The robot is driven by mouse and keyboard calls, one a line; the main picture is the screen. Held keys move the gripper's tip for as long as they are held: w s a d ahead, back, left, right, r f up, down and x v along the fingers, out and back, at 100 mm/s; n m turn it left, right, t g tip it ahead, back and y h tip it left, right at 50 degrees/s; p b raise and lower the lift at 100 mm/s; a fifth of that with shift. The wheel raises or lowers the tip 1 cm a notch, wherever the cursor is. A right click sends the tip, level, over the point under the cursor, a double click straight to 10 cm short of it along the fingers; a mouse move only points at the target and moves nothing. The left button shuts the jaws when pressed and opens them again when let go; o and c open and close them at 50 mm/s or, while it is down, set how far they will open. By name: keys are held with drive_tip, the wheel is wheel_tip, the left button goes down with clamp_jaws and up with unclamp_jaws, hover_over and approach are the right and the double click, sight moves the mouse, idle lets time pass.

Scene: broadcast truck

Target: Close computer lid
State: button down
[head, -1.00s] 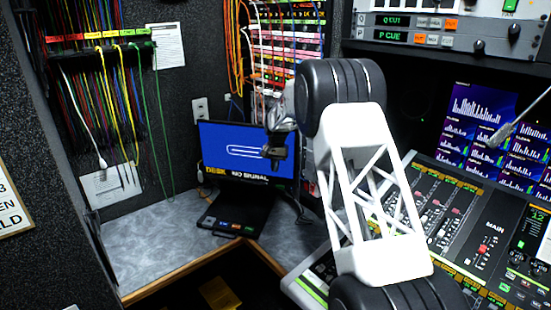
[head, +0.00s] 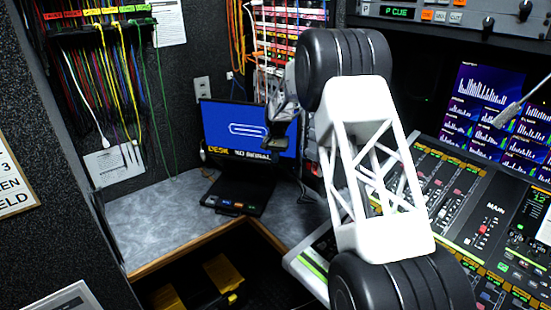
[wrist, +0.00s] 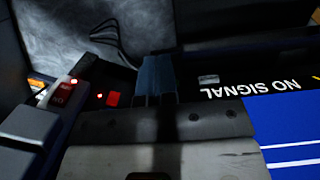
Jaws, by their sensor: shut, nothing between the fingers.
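The computer is an open laptop on the grey corner desk. Its lid (head: 226,125) stands raised, with a blue screen and a "NO SIGNAL" strip below. Its black base (head: 236,194) lies flat in front. My gripper (head: 273,149) is shut and empty. In the head view it overlaps the right part of the screen; I cannot tell whether it touches the lid. In the wrist view the closed fingers (wrist: 156,78) are beside the "NO SIGNAL" strip (wrist: 250,86), with the blue screen (wrist: 285,125) at right. My arm hides the area right of the laptop.
The grey desk (head: 150,222) is clear left of the laptop. A mixing console (head: 480,225) is at the right. Patch cables (head: 95,90) hang on the left wall. A black and yellow case (head: 222,275) is below the desk.

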drive_tip(key=shift+s, duration=0.15)
drive_tip(key=s+f+t, duration=0.1)
drive_tip(key=s+f, duration=0.2)
drive_tip(key=f, duration=0.1)
drive_tip(key=s+a+f+t, duration=0.1)
drive_tip(key=s+f+t, duration=0.1)
drive_tip(key=f, duration=0.3)
drive_tip(key=s+a+f+t+h, duration=0.1)
drive_tip(key=s+f, duration=0.4)
drive_tip(key=shift+t, duration=0.3)
drive_tip(key=shift+s+f, duration=0.1)
drive_tip(key=shift+f, duration=0.8)
